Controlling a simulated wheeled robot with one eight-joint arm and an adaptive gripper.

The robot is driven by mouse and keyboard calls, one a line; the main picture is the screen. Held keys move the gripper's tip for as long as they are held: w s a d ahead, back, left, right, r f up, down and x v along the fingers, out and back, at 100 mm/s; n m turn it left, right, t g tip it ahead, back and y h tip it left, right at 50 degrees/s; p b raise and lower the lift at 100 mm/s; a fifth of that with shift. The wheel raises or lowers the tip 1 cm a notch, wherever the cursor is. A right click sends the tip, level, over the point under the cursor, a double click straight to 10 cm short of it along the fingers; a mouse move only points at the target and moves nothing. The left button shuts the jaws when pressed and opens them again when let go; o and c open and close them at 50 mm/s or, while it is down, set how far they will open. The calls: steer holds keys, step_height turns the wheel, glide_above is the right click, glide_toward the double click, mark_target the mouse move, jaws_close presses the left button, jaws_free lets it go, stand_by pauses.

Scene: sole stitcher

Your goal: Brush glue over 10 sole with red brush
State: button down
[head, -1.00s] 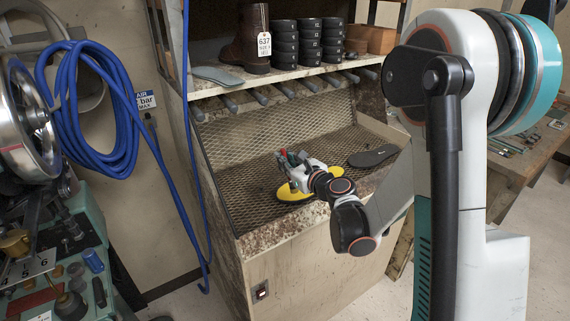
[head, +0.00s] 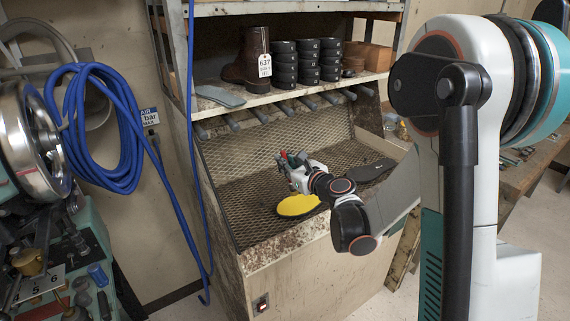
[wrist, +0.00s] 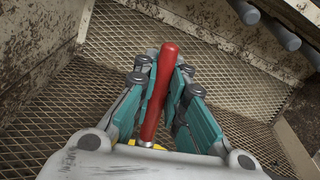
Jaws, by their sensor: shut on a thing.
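The red brush (wrist: 160,92) is held in my gripper (wrist: 162,75), its red handle between the teal fingers in the wrist view. A metal collar shows at its lower end; the bristles are hidden. In the head view my gripper (head: 290,165) is over the mesh-covered bench, with a bit of red at its tip. A yellow sole-shaped piece (head: 297,206) lies on the mesh just below and in front of the gripper; only a sliver of yellow shows in the wrist view (wrist: 143,145). A dark sole (head: 371,170) lies on the mesh to the right.
The mesh bench (head: 240,196) has a raised front lip and sloped mesh back. Pegs (head: 262,115) stick out under the shelf (head: 230,101), which holds a tagged brown boot (head: 252,62) and stacked black rolls (head: 310,62). A blue hose (head: 95,125) hangs at the left.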

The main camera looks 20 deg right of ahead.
steer(key=shift+r+p, duration=2.05)
steer(key=shift+r, duration=0.95)
